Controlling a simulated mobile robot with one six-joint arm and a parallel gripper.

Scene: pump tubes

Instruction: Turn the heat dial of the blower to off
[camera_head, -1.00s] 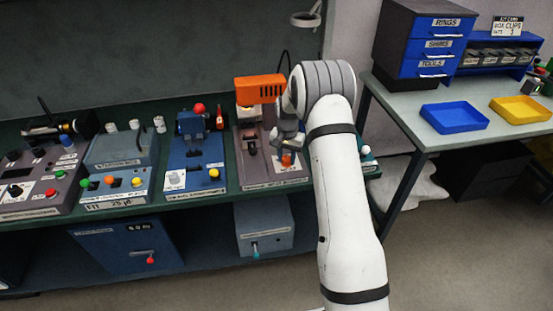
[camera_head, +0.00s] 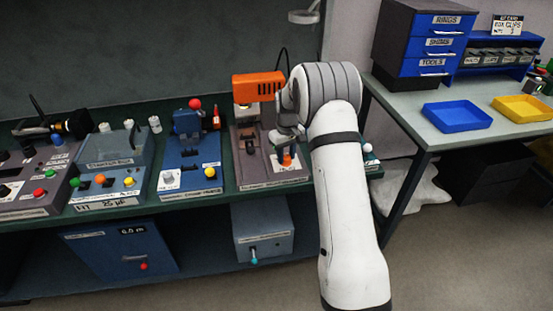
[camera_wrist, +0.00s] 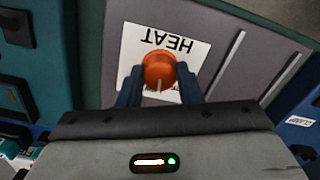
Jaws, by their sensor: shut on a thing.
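The heat dial (camera_wrist: 159,71) is an orange round knob on a white plate lettered HEAT (camera_wrist: 185,42), upside down in the wrist view. A short pale mark shows on the knob's lower edge in that view. My gripper (camera_wrist: 160,82) is shut on the dial, one dark finger on each side. In the head view the orange dial (camera_head: 287,160) shows on the blower's base, just under my gripper (camera_head: 285,150). The blower (camera_head: 258,88) has an orange housing above a grey-brown base. My arm hides part of its right side.
A blue press-like device (camera_head: 188,150) with a red ball stands to the left of the blower. Further left are panels with coloured knobs (camera_head: 100,179). A side table (camera_head: 437,150) at right carries a blue tray (camera_head: 456,116) and a yellow tray (camera_head: 523,108).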

